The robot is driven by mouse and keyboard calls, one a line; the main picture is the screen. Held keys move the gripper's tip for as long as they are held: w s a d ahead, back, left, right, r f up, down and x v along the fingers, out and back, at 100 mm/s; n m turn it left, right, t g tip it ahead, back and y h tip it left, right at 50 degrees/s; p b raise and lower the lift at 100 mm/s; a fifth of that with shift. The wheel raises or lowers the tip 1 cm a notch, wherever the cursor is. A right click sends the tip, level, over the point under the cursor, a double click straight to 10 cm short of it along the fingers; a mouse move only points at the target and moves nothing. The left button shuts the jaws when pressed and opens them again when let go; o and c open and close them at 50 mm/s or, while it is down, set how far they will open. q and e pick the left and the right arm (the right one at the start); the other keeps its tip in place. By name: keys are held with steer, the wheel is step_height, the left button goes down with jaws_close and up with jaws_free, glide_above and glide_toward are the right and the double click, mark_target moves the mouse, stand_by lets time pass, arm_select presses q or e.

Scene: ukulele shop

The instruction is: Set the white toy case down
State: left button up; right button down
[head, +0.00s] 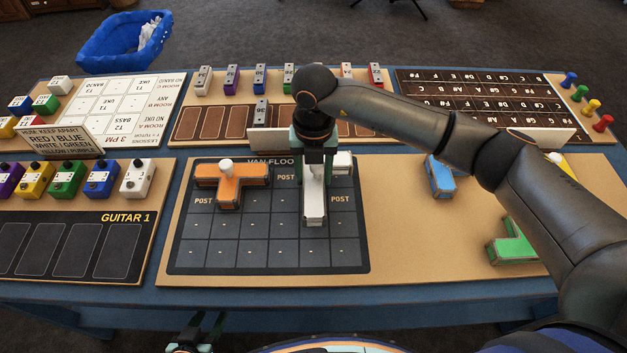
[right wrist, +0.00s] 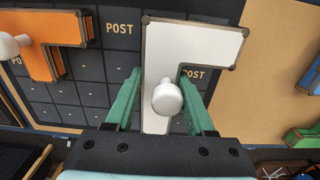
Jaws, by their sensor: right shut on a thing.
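The white toy case (head: 315,208) is an L-shaped block with dark edges and a round white knob. My right gripper (right wrist: 165,95) is shut on its knob, from above. The case is over the right part of the dark van-floor grid (head: 283,254), its long arm toward me and its short arm pointing right at the far edge. It covers part of the top row near a POST label. I cannot tell whether it touches the board. My left gripper (head: 197,336) is at the bottom edge, empty, with its fingers apart.
An orange T-shaped case (head: 247,174) with a white knob lies on the grid's far left. A blue case (head: 440,178) and a green case (head: 512,246) lie on the tan board at right. The grid's front rows are clear. Small colored pedals (head: 65,178) stand at left.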

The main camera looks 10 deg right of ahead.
mark_target(313, 176)
steer(key=shift+f, duration=1.55)
steer(key=shift+f, duration=0.1)
steer(key=shift+f, duration=0.15)
steer(key=shift+c, duration=1.3)
jaws_free()
step_height(313, 176, up, 13)
steer(key=shift+f, duration=0.2)
